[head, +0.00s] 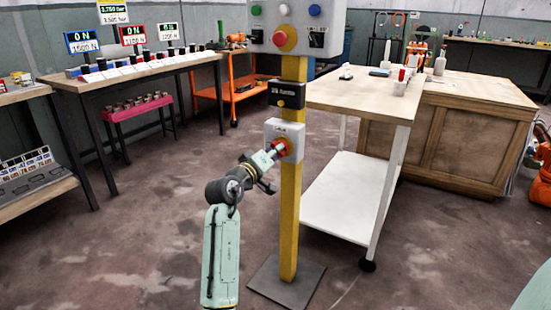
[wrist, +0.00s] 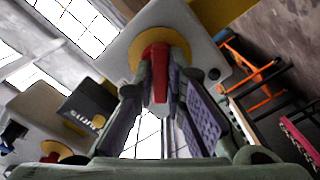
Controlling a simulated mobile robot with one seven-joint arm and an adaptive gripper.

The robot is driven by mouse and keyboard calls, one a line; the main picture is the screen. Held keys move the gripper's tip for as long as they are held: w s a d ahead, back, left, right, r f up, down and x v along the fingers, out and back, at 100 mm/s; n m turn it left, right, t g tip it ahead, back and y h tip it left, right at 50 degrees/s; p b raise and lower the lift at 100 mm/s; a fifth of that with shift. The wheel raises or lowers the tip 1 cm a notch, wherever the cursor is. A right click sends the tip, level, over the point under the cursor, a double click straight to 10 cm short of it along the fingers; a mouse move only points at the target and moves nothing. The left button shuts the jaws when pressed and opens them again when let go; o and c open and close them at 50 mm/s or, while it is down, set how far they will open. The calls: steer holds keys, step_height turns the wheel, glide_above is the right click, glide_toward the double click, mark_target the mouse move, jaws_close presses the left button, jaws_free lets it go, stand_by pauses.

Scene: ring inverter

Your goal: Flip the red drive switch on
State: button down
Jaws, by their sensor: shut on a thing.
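The red drive switch (wrist: 155,66) is a red handle on a yellow round plate, set in a light grey box (head: 272,127) on the yellow post. In the head view the red switch (head: 281,146) shows just past my gripper (head: 274,152). In the wrist view the fingers of my gripper (wrist: 157,100) close around the red handle from both sides. The handle's lower end is partly hidden between the fingertips.
The yellow post (head: 291,220) stands on a dark base plate (head: 287,282). A larger grey panel (head: 297,28) with a red knob and coloured buttons is above. A white-legged wooden table (head: 350,98) stands close to the right. Floor to the left is clear.

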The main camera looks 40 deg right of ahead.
steer(key=shift+s+m+b, duration=0.1)
steer(key=shift+m+b, duration=2.75)
steer(key=shift+m, duration=2.05)
steer(key=c, duration=1.6)
jaws_free()
steer(key=shift+c, duration=0.2)
steer(key=v, duration=1.2)
